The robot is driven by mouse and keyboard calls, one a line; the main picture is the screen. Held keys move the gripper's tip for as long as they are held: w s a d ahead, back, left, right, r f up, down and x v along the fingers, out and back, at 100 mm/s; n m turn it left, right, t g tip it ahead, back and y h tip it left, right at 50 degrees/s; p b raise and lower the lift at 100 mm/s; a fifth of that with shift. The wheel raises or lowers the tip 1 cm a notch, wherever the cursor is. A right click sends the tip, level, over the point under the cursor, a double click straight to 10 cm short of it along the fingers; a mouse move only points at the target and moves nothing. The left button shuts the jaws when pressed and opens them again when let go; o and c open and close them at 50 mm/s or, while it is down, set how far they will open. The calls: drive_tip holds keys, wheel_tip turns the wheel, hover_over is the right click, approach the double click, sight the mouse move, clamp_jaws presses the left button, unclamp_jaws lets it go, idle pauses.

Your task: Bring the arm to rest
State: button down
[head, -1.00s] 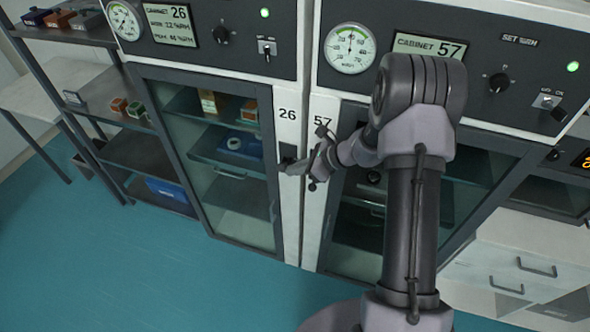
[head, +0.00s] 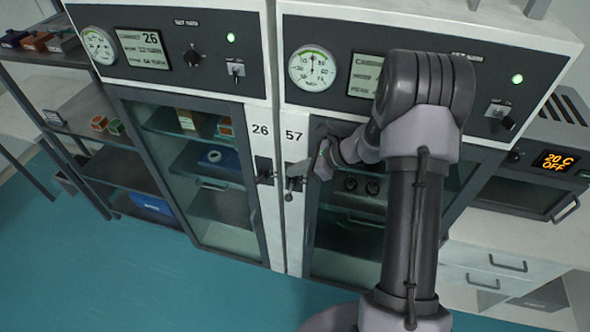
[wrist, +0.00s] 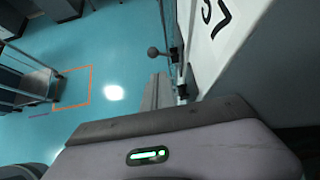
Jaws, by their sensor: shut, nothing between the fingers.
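My gripper (head: 298,171) is at the end of my bent arm in the head view, in front of the edge of cabinet 57 (head: 293,230), close to its latch. Its fingers are together and hold nothing. In the wrist view the grey gripper (wrist: 155,92) points out over the blue floor, beside the white panel marked 57 (wrist: 222,35). A round dark knob (wrist: 153,52) on a stem shows just beyond the fingers. I cannot tell whether the fingers touch the latch.
Cabinet 26 (head: 260,215) stands left of cabinet 57; both glass doors look shut. A dark shelf rack (head: 125,165) stands at the far left. White drawers (head: 500,262) and a unit reading 20 C OFF (head: 557,160) are at right. The floor (head: 130,280) in front is clear.

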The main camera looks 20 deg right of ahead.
drive_tip(key=s+a+r+n+g+h+b, duration=0.2)
drive_tip(key=s+a+r+n+b, duration=0.4)
drive_tip(key=s+a+n+b, duration=0.65)
drive_tip(key=s+d+f+n+t+h+b, duration=0.1)
drive_tip(key=s+n+b, duration=0.3)
drive_tip(key=s, duration=0.4)
drive_tip(key=s+d+f+n+t+h+b, duration=0.1)
drive_tip(key=s+n+b, duration=0.3)
drive_tip(key=s, duration=0.4)
drive_tip(key=shift+s+f+h, duration=0.3)
drive_tip(key=shift+f+h, duration=0.35)
drive_tip(key=shift+h, duration=0.25)
